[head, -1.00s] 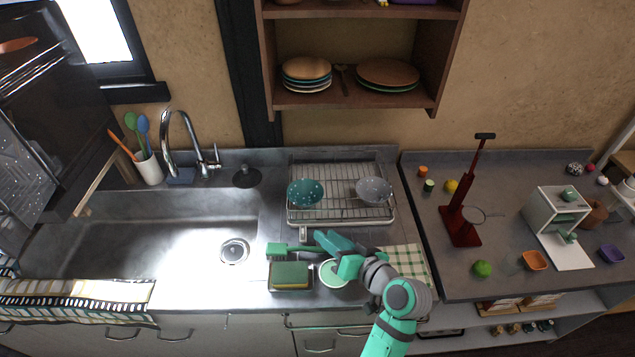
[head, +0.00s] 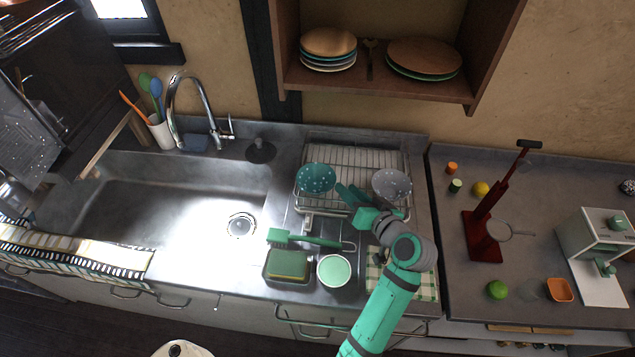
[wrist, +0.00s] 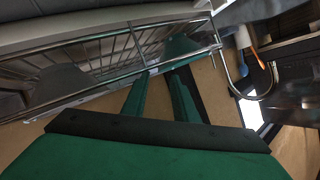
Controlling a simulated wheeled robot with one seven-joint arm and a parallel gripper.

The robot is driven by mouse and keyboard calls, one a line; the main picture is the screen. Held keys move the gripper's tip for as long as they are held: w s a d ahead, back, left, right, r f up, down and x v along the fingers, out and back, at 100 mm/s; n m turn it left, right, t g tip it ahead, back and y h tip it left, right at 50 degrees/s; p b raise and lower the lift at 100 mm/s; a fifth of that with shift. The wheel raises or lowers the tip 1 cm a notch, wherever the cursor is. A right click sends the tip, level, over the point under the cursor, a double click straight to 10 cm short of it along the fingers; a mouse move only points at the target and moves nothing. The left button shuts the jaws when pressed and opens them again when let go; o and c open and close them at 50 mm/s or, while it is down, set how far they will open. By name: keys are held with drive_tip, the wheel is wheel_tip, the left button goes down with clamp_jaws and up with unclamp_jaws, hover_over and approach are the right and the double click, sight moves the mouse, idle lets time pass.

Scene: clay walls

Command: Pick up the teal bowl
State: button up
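The teal bowl (head: 316,178), speckled with light dots, sits at the left of the wire dish rack (head: 352,157) in the head view. My gripper (head: 347,193) is over the rack's front, just right of the bowl and apart from it as far as I can tell. Its two green fingers are spread with a gap between them and nothing held. In the wrist view the fingers (wrist: 160,95) point toward the rack, and a teal patch beyond their tips (wrist: 180,45) looks like part of the bowl; most of it is hidden.
A grey speckled bowl (head: 391,186) stands at the rack's right, close to my gripper. In front are a green brush (head: 300,240), a sponge tray (head: 288,279) and a mint-coloured round dish (head: 334,270). A wooden shelf (head: 375,85) hangs above. The sink (head: 170,205) is left.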

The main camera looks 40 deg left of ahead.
drive_tip(key=shift+x, duration=2.95)
drive_tip(key=c, duration=0.5)
drive_tip(key=shift+s, duration=0.15)
clamp_jaws()
